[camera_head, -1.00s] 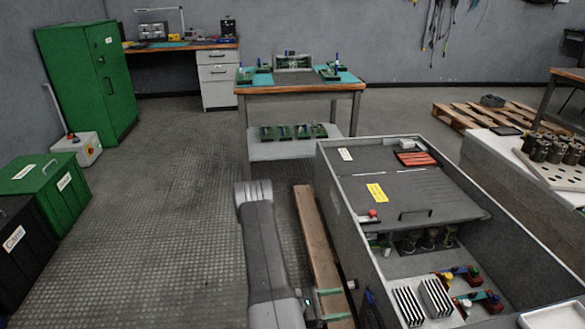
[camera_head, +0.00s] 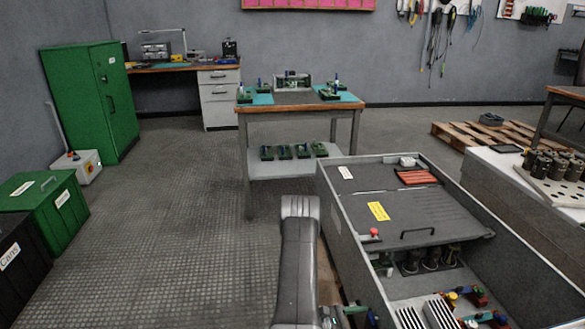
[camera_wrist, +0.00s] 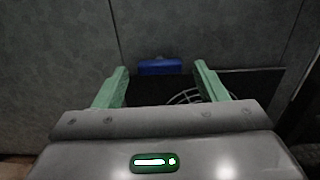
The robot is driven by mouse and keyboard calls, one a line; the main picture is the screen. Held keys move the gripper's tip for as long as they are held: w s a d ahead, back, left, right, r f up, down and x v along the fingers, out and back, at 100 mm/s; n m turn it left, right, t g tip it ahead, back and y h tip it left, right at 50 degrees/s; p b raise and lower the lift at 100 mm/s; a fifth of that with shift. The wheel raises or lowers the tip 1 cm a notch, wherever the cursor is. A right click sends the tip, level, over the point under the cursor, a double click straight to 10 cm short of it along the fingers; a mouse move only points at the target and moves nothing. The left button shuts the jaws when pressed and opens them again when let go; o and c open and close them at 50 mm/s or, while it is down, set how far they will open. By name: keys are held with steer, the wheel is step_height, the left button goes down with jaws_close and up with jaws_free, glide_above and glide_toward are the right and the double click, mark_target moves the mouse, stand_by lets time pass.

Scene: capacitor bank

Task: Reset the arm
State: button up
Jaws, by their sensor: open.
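My gripper (camera_wrist: 160,82) shows in the wrist view with its two green fingers spread apart and nothing between them. Beyond the fingers are a grey panel wall, a small blue object (camera_wrist: 160,66) and part of a round wire guard on a dark surface. In the head view my grey arm stands at the lower middle, beside the left wall of the open grey cabinet (camera_head: 345,240). Only a little green near the bottom edge may belong to my gripper there; its fingers are not clear in that view.
The cabinet holds a hinged lid panel, several capacitors (camera_head: 432,258) and finned blocks (camera_head: 438,314). A workbench (camera_head: 300,108) with green boards stands behind. Green bin (camera_head: 45,210) and green locker (camera_head: 92,100) are at left. A pallet (camera_head: 490,135) lies at right.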

steer(key=shift+a, duration=0.1)
steer(key=s+a+p, duration=0.2)
steer(key=a+p, duration=0.1)
steer(key=a, duration=1)
steer(key=w+d+m+b, duration=0.2)
steer(key=d+m, duration=0.4)
steer(key=d, duration=0.6)
steer(key=shift+d+b, duration=0.15)
steer(key=shift+b, duration=0.15)
stand_by(0.9)
steer(key=shift+r, duration=0.15)
